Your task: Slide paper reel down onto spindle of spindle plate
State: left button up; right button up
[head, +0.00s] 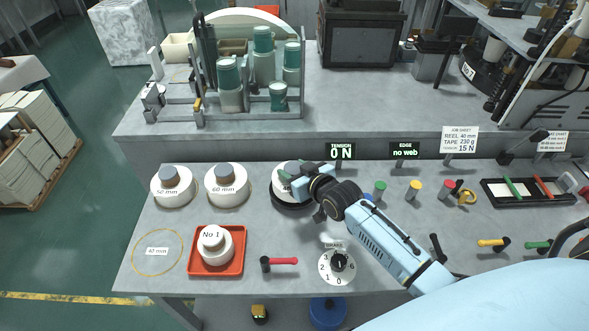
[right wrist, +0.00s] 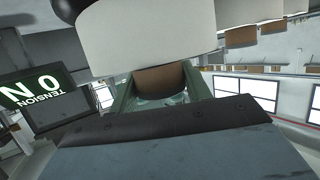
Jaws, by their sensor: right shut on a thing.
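The white paper reel (head: 282,190) is at the black spindle plate (head: 293,207), in the middle of the bench's back row. My right gripper (head: 300,177) reaches in from the right and is shut on the reel's core. In the right wrist view, which is upside down, the brown core (right wrist: 162,79) sits between the green finger pads and the white reel body (right wrist: 150,35) fills the top. A black edge (right wrist: 68,9) shows beyond the reel. The spindle is hidden, and I cannot tell how far the reel is down on it. My left gripper is not in view.
Reels marked 50 mm (head: 172,193) and 60 mm (head: 227,192) stand to the left. A red tray (head: 238,268) holds reel No 1 (head: 213,245). The tension sign (head: 341,152) reads 0 N.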

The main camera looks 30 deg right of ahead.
aim_at(294, 168)
jog(key=shift+f+b, duration=0.3)
jog(key=shift+f, duration=0.1)
dwell(0.3)
jog(key=o, duration=1.8)
jog(key=shift+c, duration=0.2)
notch_tip(294, 168, up, 8)
jog(key=p, duration=0.8)
